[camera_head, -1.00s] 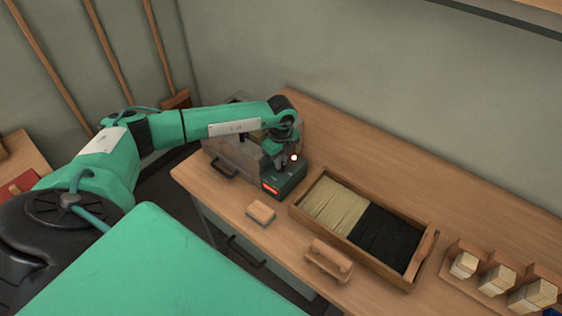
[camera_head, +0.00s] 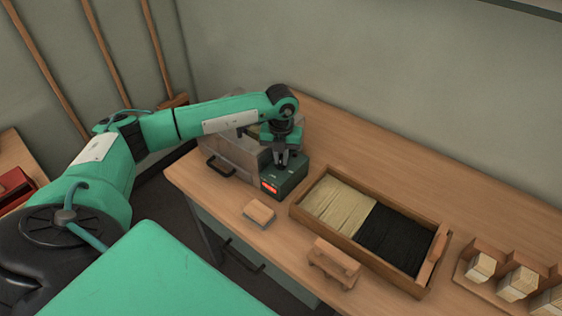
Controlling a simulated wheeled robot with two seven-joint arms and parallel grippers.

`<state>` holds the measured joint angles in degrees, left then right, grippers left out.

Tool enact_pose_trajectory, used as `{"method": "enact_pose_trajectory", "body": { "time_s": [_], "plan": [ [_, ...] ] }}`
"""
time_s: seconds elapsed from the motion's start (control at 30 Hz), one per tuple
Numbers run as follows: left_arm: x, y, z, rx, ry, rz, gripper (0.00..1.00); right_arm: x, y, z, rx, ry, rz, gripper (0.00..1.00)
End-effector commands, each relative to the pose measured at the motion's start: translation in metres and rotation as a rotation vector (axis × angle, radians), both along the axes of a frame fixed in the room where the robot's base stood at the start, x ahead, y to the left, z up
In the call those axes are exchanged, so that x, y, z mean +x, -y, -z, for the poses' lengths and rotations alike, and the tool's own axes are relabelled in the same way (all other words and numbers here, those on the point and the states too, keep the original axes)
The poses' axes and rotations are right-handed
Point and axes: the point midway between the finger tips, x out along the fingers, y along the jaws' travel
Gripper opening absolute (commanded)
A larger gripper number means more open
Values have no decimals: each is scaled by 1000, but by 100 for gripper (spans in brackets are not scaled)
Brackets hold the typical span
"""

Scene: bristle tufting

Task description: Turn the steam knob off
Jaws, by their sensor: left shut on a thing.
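A small dark green box (camera_head: 288,183) with a lit red display (camera_head: 269,187) stands on the bench, beside a grey metal box (camera_head: 229,153) with a dark handle. My left gripper (camera_head: 281,163) points down onto the top of the green box. It is shut on what appears to be the steam knob, which the fingers hide, so its setting cannot be read. My right gripper is out of view.
A wooden tray (camera_head: 296,214) of pale and black bristle stands to the right. A small wooden block (camera_head: 259,212) and a wooden brush body (camera_head: 333,263) lie in front. Pale bundles stand in a rack (camera_head: 472,270) at the far right. The bench behind the tray is clear.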

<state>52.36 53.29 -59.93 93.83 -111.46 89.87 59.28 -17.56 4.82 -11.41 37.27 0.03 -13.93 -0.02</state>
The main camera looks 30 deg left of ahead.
Motion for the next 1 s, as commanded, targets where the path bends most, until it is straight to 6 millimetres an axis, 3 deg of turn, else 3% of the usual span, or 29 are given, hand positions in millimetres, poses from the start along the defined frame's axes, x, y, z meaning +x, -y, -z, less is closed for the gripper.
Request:
{"method": "enact_pose_trajectory", "body": {
  "time_s": [0.1, 0.4, 1.0],
  "plan": [
    [1, 0, 3, -1, 4, 106, 0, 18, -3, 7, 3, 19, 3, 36],
    [1, 0, 1, 0, 3, 343, 0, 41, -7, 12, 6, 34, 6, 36],
    [1, 0, -1, 0, 2, 523, 0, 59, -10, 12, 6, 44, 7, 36]
  ]
}}
